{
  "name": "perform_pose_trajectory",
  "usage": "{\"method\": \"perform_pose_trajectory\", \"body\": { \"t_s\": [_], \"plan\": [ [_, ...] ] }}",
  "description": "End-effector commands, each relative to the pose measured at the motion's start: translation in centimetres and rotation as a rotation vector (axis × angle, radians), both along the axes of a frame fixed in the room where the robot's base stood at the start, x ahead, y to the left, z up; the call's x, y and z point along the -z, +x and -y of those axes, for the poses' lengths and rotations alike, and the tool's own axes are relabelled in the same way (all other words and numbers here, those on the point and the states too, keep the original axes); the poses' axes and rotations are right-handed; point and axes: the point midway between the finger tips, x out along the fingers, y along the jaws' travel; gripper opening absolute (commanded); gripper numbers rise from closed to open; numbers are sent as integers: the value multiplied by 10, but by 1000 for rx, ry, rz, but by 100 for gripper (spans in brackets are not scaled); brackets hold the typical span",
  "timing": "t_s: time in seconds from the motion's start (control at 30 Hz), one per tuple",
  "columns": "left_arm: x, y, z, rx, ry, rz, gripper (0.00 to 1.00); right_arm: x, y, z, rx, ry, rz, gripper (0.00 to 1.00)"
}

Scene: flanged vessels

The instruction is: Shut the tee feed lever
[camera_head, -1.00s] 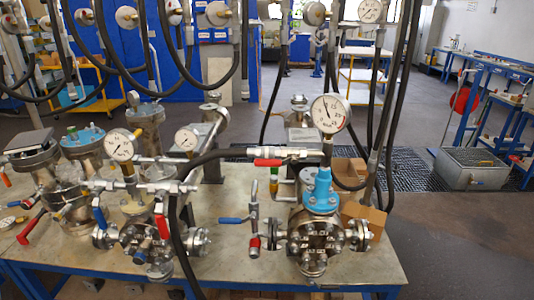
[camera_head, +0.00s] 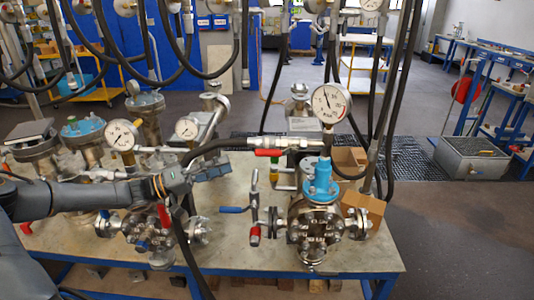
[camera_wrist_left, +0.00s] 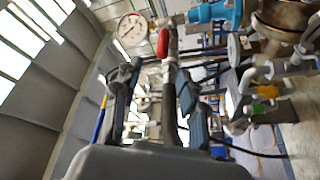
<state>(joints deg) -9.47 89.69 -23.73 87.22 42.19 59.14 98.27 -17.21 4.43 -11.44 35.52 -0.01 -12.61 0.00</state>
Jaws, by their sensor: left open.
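A red lever (camera_head: 268,153) lies along the metal valve at the end of the black feed hose, by the tee under the large gauge. I take it to be the tee feed lever. It also shows in the left wrist view (camera_wrist_left: 163,43), beyond the fingertips. My left gripper (camera_head: 220,172) is open, to the left of the lever and apart from it. In the left wrist view its two fingers (camera_wrist_left: 157,82) stand either side of the hose line, with nothing visibly gripped. My right gripper is not in view.
The large gauge (camera_head: 330,103) and the blue-topped vessel (camera_head: 321,187) stand right of the lever. A blue lever (camera_head: 234,210) is lower down. Black hoses (camera_head: 400,110) hang around the bench. Bare bench top (camera_head: 235,250) shows in front.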

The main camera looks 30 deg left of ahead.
Motion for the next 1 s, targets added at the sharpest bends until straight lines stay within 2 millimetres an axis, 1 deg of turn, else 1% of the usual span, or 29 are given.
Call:
{"method": "perform_pose_trajectory", "body": {
  "t_s": [0.03, 0.1, 0.27, 0.37, 0.57, 0.77, 1.0],
  "plan": [
    [-8, -1, -4, 9, -7, 8, 42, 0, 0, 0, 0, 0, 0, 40],
    [-14, -1, -5, 19, -18, 15, 42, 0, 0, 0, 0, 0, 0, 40],
    [-16, 6, 1, 24, -25, 21, 42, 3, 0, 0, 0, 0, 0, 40],
    [-16, 16, 10, 23, -25, 24, 42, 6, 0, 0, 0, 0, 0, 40],
    [-18, 35, 25, 22, -25, 24, 42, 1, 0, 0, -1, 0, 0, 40],
    [-20, 56, 43, 22, -23, 22, 42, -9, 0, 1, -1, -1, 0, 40],
    [-20, 85, 66, 22, -23, 19, 42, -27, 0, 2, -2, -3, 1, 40]
  ]
}}
